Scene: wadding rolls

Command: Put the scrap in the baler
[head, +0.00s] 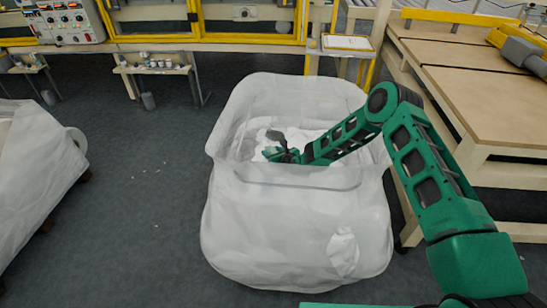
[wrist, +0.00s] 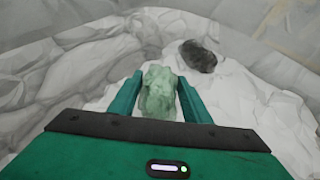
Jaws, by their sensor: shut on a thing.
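My gripper (head: 285,154) reaches down inside a large white translucent bag-like bin (head: 290,235). In the wrist view its two green fingers (wrist: 159,97) are shut on a pale green crumpled scrap (wrist: 158,92), one finger on each side. The scrap is also just visible at the gripper's tip in the head view (head: 270,151). A dark grey lump (wrist: 198,56) lies on white wadding (wrist: 235,90) beyond the fingers, to the right. I cannot tell which machine is the baler.
A wooden-topped bench (head: 490,100) stands at the right, close to the bin. Another white wrapped bulk (head: 30,175) stands at the left. Yellow-framed machinery (head: 210,45) and a control panel (head: 60,20) line the back. The dark floor between is mostly clear.

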